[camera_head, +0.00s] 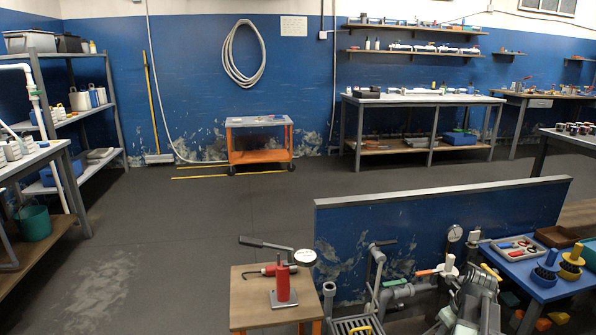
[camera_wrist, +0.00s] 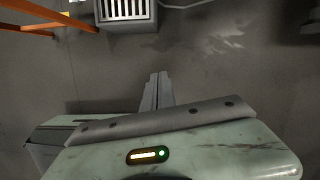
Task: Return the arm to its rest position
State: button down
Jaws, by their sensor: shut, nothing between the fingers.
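My gripper (camera_wrist: 158,76) shows in the wrist view, just above the middle. Its two grey fingers lie side by side, shut with nothing between them. They point away from the camera over the grey floor, and nothing is seen touching the tips. A pale green part with a small lit display fills the bottom of that view. I cannot tell my arm or gripper apart for sure in the head view.
A grated grey box (camera_wrist: 125,14) and orange legs (camera_wrist: 45,12) show at the wrist view's top. In the head view, a low blue partition (camera_head: 440,230), a small stand with a red press (camera_head: 283,285) and a blue table (camera_head: 545,285) are close. Open floor (camera_head: 200,230) lies left.

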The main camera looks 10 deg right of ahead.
jog(key=w+a+r+n+p, duration=0.1)
jog(key=w+a+n, duration=0.3)
jog(key=a, duration=0.7)
jog(key=w+a+r+n+p, duration=0.1)
jog(key=w+a+n, duration=0.1)
jog(key=w+a, duration=0.65)
jog(key=s+a+r+n+g+p, duration=0.1)
jog(key=s+a+n, duration=0.1)
jog(key=a+n, duration=0.75)
jog(key=s+a+n+g+p, duration=0.1)
jog(key=s+a+n, duration=0.2)
jog(key=a+n, duration=0.7)
notch_tip(320, 180, up, 38)
jog(key=s+a+n+p, duration=0.1)
jog(key=n+p, duration=0.7)
jog(key=p, duration=2.9)
jog(key=shift+s+a+n+g+h, duration=0.3)
jog(key=shift+s+a+n, duration=0.05)
jog(key=shift+a, duration=0.35)
jog(key=shift+f, duration=0.1)
